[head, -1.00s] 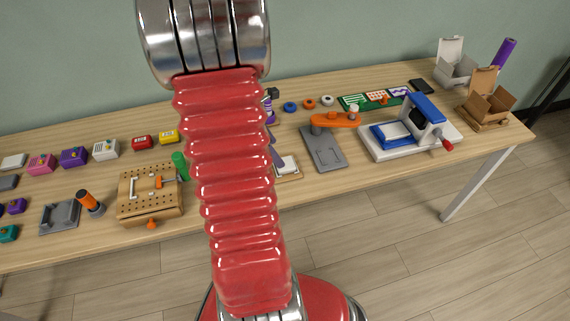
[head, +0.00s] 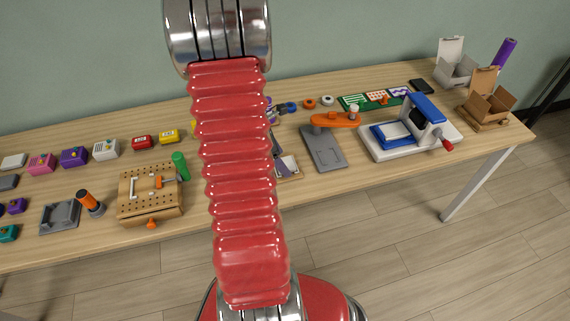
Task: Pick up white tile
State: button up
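A small white tile (head: 290,163) lies on a wooden board (head: 297,174) in the middle of the workbench, just right of my red arm. Its left part is hidden. My gripper (head: 277,148) is mostly behind the arm; only slim purple-grey parts show at the arm's right edge, close to the tile. I cannot tell whether they touch it, or whether the fingers are open or shut.
To the right stand a grey stand with an orange arm (head: 324,147), a blue-and-white press (head: 395,140) and open boxes (head: 489,105). To the left are a pegboard block (head: 135,206), a green cylinder (head: 180,165) and several coloured boxes. The bench's front edge is near.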

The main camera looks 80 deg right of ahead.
jog(key=shift+s+d+f, duration=0.1)
jog(key=shift+s+f, duration=0.05)
jog(key=shift+f, duration=0.25)
jog(key=c, duration=1.1)
jog(key=shift+c, duration=0.2)
notch_tip(320, 180, up, 10)
dwell(0.4)
dwell(0.5)
